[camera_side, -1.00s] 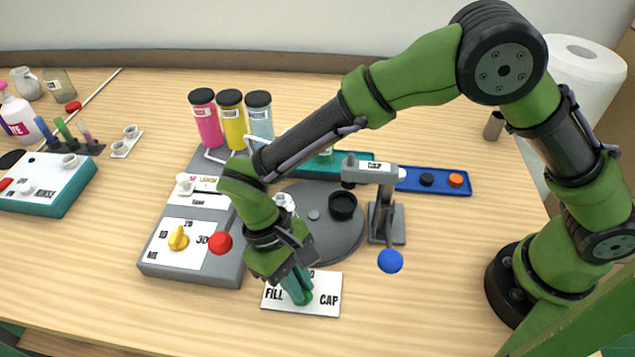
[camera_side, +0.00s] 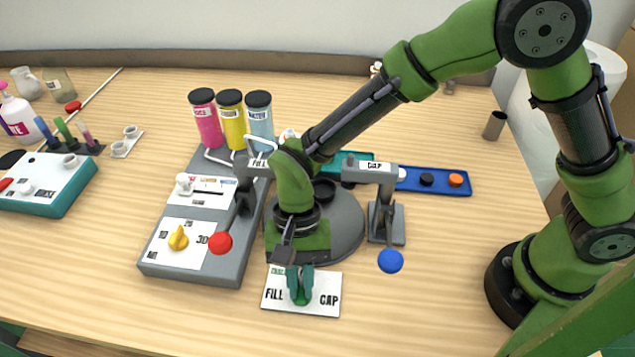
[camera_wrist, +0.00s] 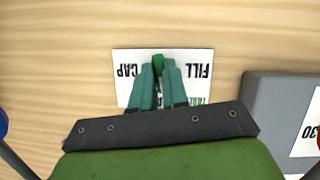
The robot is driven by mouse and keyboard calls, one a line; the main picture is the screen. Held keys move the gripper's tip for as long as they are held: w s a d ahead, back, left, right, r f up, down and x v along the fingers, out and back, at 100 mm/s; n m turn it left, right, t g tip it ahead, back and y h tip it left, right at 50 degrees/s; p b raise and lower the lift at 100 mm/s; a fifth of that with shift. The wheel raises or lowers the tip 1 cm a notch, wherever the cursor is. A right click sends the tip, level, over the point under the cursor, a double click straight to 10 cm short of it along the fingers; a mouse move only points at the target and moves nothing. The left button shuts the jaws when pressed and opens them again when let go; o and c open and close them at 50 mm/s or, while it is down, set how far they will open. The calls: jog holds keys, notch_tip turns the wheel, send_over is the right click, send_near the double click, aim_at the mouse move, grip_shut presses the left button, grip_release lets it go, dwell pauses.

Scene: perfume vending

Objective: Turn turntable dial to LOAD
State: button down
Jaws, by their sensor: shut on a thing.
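The turntable dial is a green knob (camera_wrist: 158,64) on a white label plate (camera_side: 328,299) marked FILL on the left and CAP on the right in the side view. Lettering at the plate's far edge is mostly covered. My gripper (camera_side: 301,292) points down over the plate, its teal fingers shut on the knob. In the wrist view the fingers (camera_wrist: 159,82) stand on both sides of the knob. Which word the knob points to cannot be told. The grey turntable (camera_side: 345,240) lies just behind the plate, partly hidden by my arm, with a dark round holder on it.
The grey filling station (camera_side: 190,278) with a yellow dial and red-ball lever (camera_side: 220,243) stands to the left. The CAP press (camera_side: 375,190) with a blue-ball lever (camera_side: 390,261) stands to the right. A blue tray (camera_side: 440,188) lies behind it. The front table strip is clear.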

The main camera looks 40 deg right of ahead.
jog(key=shift+m+t, duration=0.3)
jog(key=shift+m, duration=0.5)
jog(key=c, duration=1.1)
grip_release()
jog(key=shift+c, duration=0.2)
jog(key=v, duration=1.7)
jog(key=shift+d, duration=0.3)
jog(key=shift+f, duration=0.1)
